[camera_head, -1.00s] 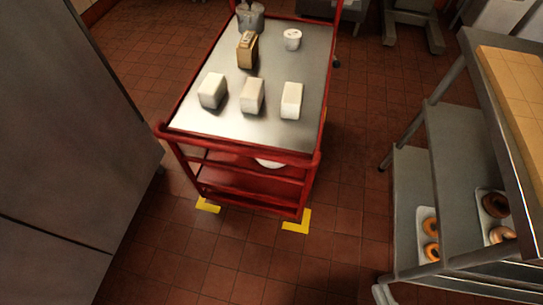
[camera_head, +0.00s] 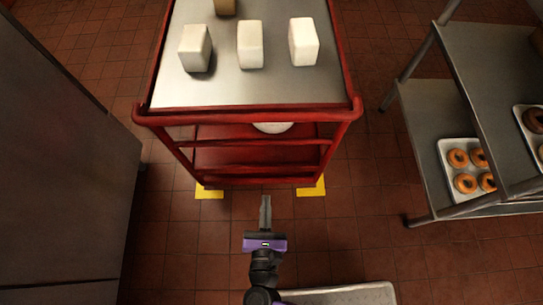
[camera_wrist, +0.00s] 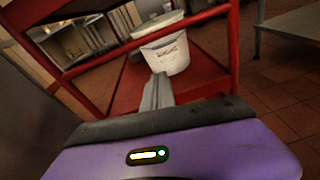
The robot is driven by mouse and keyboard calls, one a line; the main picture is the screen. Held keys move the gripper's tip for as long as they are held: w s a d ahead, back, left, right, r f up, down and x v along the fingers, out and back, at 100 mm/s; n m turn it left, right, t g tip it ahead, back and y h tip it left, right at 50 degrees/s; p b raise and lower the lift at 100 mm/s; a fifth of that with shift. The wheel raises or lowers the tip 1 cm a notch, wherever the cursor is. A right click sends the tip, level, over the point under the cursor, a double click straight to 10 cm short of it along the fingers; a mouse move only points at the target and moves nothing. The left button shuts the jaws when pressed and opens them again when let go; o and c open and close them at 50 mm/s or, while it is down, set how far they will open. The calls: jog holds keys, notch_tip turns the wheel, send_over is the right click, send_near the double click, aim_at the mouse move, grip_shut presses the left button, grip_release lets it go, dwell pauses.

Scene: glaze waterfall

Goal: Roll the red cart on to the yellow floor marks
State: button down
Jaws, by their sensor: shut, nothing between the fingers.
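The red cart (camera_head: 255,118) stands ahead of me, its near end facing me, with a steel top bearing white blocks. Two yellow floor marks show at its near corners: the left mark (camera_head: 209,192) and the right mark (camera_head: 312,187). Each is partly under or beside the cart's near corners; any marks at the far end are hidden. My gripper (camera_head: 265,200) is shut and empty, in front of the cart's near end and apart from it in the head view. In the wrist view the cart's red frame (camera_wrist: 205,75) and a white tub (camera_wrist: 165,52) on its shelf lie beyond my fingers.
A grey cabinet (camera_head: 60,150) stands on the left. A steel rack (camera_head: 440,75) with trays of doughnuts (camera_head: 465,170) stands on the right. Tiled floor is clear on both sides of the cart.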

jog(key=a+r+n+t, duration=0.2)
jog(key=a, duration=0.2)
jog(key=b, duration=0.3)
send_near(250, 145)
jog(key=shift+y, duration=0.3)
jog(key=w, duration=0.6)
jog(key=shift+w+d, duration=0.35)
jog(key=shift+w, duration=0.05)
jog(key=shift+w, duration=0.1)
